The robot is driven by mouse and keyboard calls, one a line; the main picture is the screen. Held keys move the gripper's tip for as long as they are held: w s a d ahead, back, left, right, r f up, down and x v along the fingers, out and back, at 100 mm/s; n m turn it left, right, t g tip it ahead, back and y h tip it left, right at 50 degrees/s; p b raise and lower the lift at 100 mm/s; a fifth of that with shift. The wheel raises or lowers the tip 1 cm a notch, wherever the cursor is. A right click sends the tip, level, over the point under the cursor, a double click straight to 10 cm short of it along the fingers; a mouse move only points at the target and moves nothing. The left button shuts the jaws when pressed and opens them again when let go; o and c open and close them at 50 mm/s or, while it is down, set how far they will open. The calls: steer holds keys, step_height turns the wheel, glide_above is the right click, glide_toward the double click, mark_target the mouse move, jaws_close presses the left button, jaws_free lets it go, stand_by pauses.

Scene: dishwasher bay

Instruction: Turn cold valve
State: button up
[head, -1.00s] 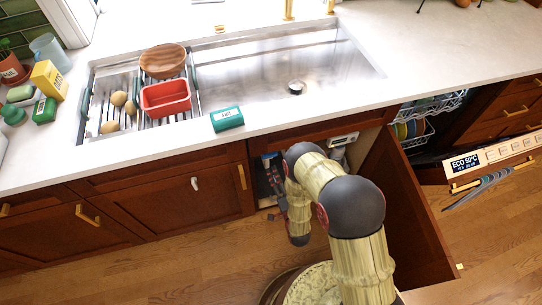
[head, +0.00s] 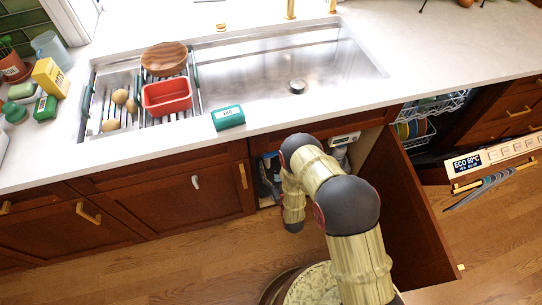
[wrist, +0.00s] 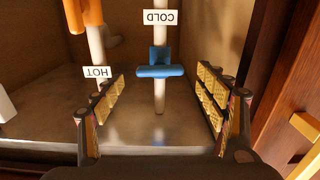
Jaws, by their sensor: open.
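The cold valve (wrist: 160,71) has a blue crossbar handle on a white vertical pipe, near the middle of the wrist view. The COLD label (wrist: 161,17) on its pipe reads upside down. My gripper (wrist: 161,80) is open, with one finger to the left and one to the right of the blue handle. I see no contact between them, and how far the handle lies beyond the fingertips is hard to tell. In the head view my arm hides the gripper and the valve inside the open cabinet below the sink.
A HOT label (wrist: 97,72) and an orange handle (wrist: 88,14) are on a pipe to the left, close to my left finger. The open cabinet door (head: 402,200) stands right of my arm. The dishwasher door (head: 495,155) is open farther right.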

mark_target(271, 154)
steer(key=shift+b+x, duration=0.75)
steer(key=shift+x, duration=1.85)
steer(key=c, duration=0.3)
steer(key=c, duration=0.8)
steer(key=shift+c, duration=0.3)
steer(key=shift+m, duration=0.4)
steer(key=o, duration=1.2)
steer(key=shift+c, duration=0.2)
